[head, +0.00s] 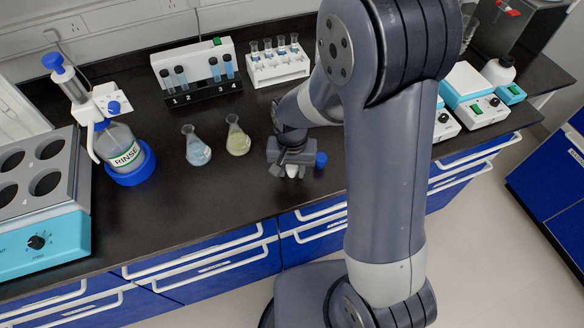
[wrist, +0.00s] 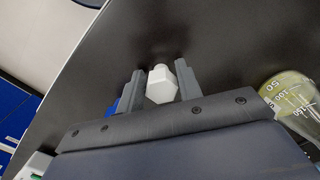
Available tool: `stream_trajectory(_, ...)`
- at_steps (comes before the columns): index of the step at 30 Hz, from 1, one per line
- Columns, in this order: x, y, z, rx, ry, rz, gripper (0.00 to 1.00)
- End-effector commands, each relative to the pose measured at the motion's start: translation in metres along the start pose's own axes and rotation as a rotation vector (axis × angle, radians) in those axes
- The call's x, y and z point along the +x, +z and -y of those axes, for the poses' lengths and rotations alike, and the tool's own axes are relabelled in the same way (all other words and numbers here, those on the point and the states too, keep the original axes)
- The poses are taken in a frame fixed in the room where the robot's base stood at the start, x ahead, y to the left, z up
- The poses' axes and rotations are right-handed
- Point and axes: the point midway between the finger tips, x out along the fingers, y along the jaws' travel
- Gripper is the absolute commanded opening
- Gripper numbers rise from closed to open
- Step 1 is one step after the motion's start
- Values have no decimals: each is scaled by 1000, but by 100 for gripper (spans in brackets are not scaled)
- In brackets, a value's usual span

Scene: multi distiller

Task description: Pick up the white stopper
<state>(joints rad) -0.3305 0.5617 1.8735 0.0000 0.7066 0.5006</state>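The white stopper (wrist: 161,85) lies on the black bench top between the two fingers of my gripper (wrist: 160,90) in the wrist view. A narrow gap shows on its left side, and its right side is close to or against the right finger. My gripper is open around it. In the head view the stopper (head: 292,171) shows as a small white shape under my gripper (head: 290,165), near the front edge of the bench. Much of it is hidden there by the gripper.
A blue stopper (head: 321,158) is just right of my gripper. Flasks with yellow liquid (head: 238,140) and pale blue liquid (head: 197,150) stand to the left.

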Motion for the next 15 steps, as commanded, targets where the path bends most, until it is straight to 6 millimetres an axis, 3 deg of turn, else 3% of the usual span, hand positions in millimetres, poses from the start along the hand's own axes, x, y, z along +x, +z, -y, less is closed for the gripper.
stream_trajectory(10, 0, 0, 0, 0, 0, 0, 5)
stream_trajectory(15, 0, 0, 0, 0, 0, 0, 5)
